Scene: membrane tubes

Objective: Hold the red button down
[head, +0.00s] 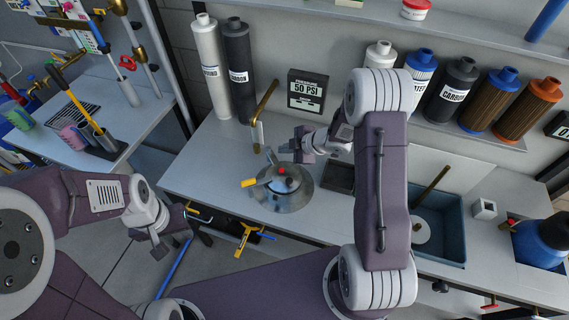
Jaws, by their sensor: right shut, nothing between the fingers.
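The red button (282,169) is a small red dot on top of a round silver vessel (290,199) on the counter. The vessel has a yellow-ended handle pointing left. My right gripper (288,149) is shut and empty. In the picture it is just behind and slightly right of the button, apart from it. Its height above the vessel is hard to judge. My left gripper (180,239) is open and empty, low at the left, in front of the counter edge and well away from the button.
A dark tray (341,177) sits right of the vessel, partly behind my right arm. A blue sink (446,228) is farther right. A brown-handled tool (265,103) stands behind the vessel. White and black cylinders (239,75) stand at the back wall. The counter left of the vessel is clear.

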